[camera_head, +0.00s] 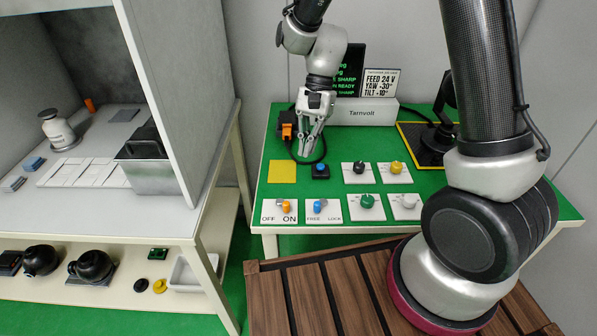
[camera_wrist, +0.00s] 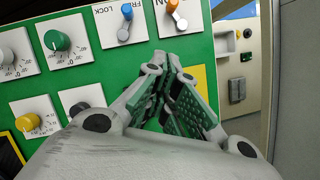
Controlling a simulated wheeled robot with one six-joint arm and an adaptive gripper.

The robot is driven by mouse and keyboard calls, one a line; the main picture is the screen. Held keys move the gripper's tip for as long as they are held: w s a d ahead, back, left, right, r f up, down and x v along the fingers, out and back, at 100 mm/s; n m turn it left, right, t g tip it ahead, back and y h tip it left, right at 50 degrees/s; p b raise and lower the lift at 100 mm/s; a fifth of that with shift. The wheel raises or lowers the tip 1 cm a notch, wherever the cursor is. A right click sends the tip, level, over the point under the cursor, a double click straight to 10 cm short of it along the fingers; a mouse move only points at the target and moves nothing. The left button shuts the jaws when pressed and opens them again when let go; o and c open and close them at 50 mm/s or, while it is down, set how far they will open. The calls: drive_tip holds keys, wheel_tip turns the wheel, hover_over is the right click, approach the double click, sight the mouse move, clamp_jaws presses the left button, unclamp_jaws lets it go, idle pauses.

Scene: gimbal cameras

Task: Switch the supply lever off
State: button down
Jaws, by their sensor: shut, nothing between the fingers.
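The OFF/ON plate (camera_head: 280,211) lies at the front left of the green panel, with a small orange-tipped lever (camera_head: 287,206) on its right side, by the word ON. In the wrist view the orange lever (camera_wrist: 177,14) shows at the top edge, with ON partly visible beside it. My gripper (camera_head: 305,150) is shut and empty, pointing down over the back left of the panel, behind the plate and apart from the lever. Its closed fingers also fill the middle of the wrist view (camera_wrist: 168,75).
The FREE/LOCK plate with a blue lever (camera_head: 320,206) is just right of the OFF/ON plate. Several knobs, including a green one (camera_head: 367,201), stand further right. A blue button (camera_head: 320,168) and yellow square (camera_head: 282,172) lie behind. A black-and-orange device (camera_head: 287,128) is beside my gripper.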

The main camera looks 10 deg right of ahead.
drive_tip(key=x, duration=1)
drive_tip(key=shift+r, duration=0.1)
drive_tip(key=shift+s+a+r, duration=0.15)
drive_tip(key=shift+s+a, duration=0.6)
drive_tip(key=shift+s, duration=0.25)
drive_tip(key=shift+s+a, duration=0.4)
drive_tip(key=shift+s, duration=0.05)
drive_tip(key=shift+s, duration=0.1)
